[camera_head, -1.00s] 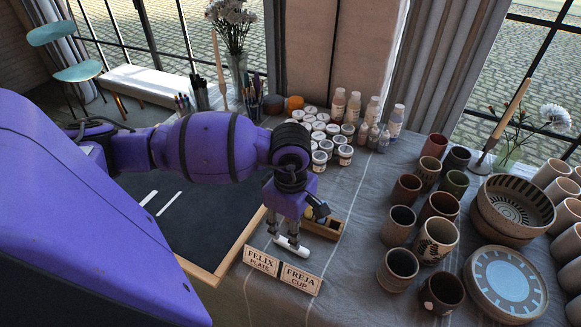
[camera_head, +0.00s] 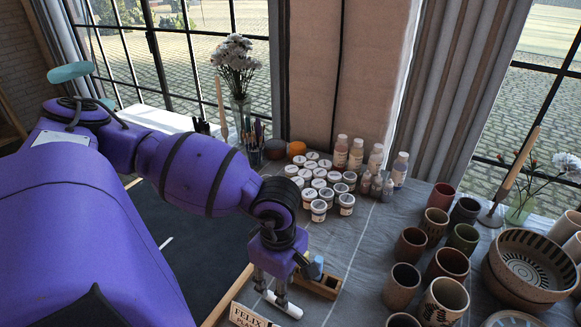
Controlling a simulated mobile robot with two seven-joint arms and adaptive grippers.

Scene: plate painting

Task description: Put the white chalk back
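My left gripper (camera_head: 272,293) points down and is shut on the white chalk (camera_head: 291,309), a short white stick. It holds the chalk just to the left and in front of a small wooden box (camera_head: 328,282). The chalk is outside the box and close above the cloth or touching it; I cannot tell which. The box is partly hidden behind my wrist, and its contents are hard to make out. My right gripper is not in view.
A wood-framed black board (camera_head: 207,240) with a white stroke lies left, partly covered by my arm. A name card (camera_head: 247,316) stands just in front of the chalk. Paint jars (camera_head: 318,210) stand behind the box. Several cups (camera_head: 403,287) and bowls (camera_head: 528,262) stand right.

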